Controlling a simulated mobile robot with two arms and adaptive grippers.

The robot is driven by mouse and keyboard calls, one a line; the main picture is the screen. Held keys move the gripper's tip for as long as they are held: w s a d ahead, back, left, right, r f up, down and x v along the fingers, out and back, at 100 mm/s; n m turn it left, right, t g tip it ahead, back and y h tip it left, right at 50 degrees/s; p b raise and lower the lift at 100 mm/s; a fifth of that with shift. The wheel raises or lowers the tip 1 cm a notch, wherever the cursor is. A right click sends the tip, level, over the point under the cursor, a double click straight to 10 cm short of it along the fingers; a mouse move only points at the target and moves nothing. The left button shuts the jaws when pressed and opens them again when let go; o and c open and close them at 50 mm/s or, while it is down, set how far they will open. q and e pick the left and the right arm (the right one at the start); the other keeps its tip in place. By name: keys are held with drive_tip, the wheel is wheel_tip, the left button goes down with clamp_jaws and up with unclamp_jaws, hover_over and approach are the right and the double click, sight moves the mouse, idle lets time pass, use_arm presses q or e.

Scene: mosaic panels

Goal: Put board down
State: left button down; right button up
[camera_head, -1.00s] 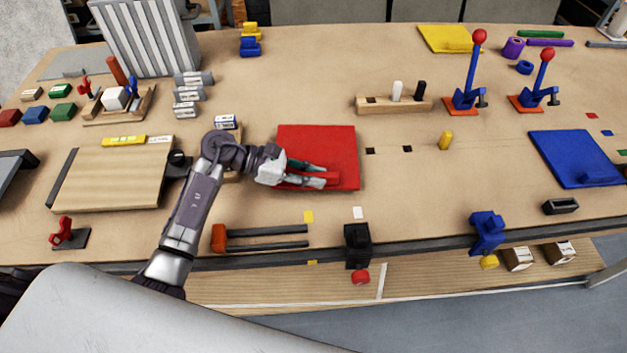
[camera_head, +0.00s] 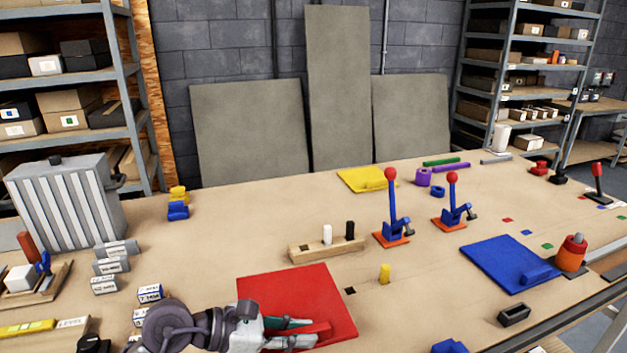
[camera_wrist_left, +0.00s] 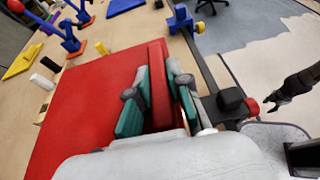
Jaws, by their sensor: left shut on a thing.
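A red board (camera_head: 285,290) with a raised red handle (camera_head: 318,331) is at the bottom centre of the head view, level over the tan table. Whether it touches the table or hangs slightly above cannot be told. My left gripper (camera_head: 305,334) is shut on the handle. In the left wrist view, the green-padded fingers (camera_wrist_left: 158,95) flank the handle (camera_wrist_left: 160,80), and the board (camera_wrist_left: 85,100) spreads to the left. A dark arm end (camera_wrist_left: 277,103), seemingly my right gripper, shows at the right edge of that view; its fingers are too small to judge.
A blue board (camera_head: 500,262) lies to the right and a yellow board (camera_head: 362,180) at the back. A wooden block with pegs (camera_head: 326,245), a yellow peg (camera_head: 384,274) and red-knobbed levers (camera_head: 391,215) stand beyond the red board. A black square (camera_head: 350,291) is close to its right edge.

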use_arm(q)
drive_tip(key=s+a+n+t+y, duration=0.1)
drive_tip(key=s+a+t, duration=0.1)
drive_tip(key=a, duration=0.6)
drive_tip(key=s+a+f+n+t+y, duration=0.1)
drive_tip(key=s+a+n, duration=0.1)
drive_tip(key=s+a, duration=0.2)
drive_tip(key=a, duration=0.3)
drive_tip(key=shift+a+n+t, duration=0.3)
drive_tip(key=shift+a+t, duration=0.1)
